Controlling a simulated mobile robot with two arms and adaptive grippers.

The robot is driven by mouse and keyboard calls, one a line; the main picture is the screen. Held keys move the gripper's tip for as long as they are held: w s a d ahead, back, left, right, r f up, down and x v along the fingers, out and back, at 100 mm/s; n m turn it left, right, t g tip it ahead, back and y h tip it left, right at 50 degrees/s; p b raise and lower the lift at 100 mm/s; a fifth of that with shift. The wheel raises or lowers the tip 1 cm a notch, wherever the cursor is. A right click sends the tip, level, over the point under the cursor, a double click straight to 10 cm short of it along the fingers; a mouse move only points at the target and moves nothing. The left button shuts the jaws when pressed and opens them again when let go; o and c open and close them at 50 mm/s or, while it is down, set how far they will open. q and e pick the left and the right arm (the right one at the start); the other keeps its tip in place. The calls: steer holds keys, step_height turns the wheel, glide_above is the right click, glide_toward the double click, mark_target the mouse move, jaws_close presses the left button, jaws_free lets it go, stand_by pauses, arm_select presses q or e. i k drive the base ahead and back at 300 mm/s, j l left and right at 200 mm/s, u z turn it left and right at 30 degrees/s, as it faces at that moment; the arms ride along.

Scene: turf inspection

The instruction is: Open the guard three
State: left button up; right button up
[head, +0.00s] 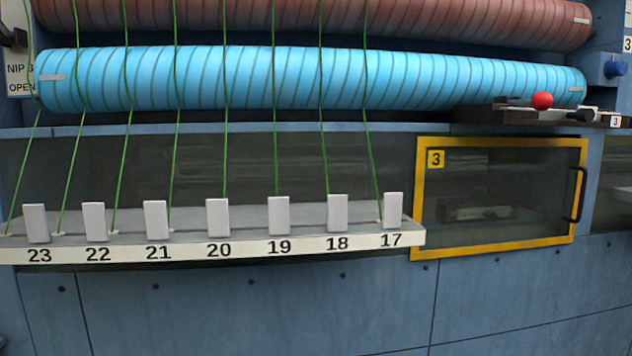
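Guard three (420,200) is a clear panel in a yellow frame at the right of the head view, with a yellow "3" label (436,159) in its upper left corner. It sits flush in the blue machine front and looks shut. A black upright handle (577,194) is on its right side. Dim shapes show behind the panel. Neither of my grippers is in view.
A pale ledge (230,249) numbered 23 to 17 with white blocks juts out left of the guard. Green strands run up from it past a blue roller (310,78) and a red-brown roller (330,20). A red ball knob (542,100) sits above the guard.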

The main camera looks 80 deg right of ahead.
mark_target(436, 158)
steer(key=z, duration=3.7)
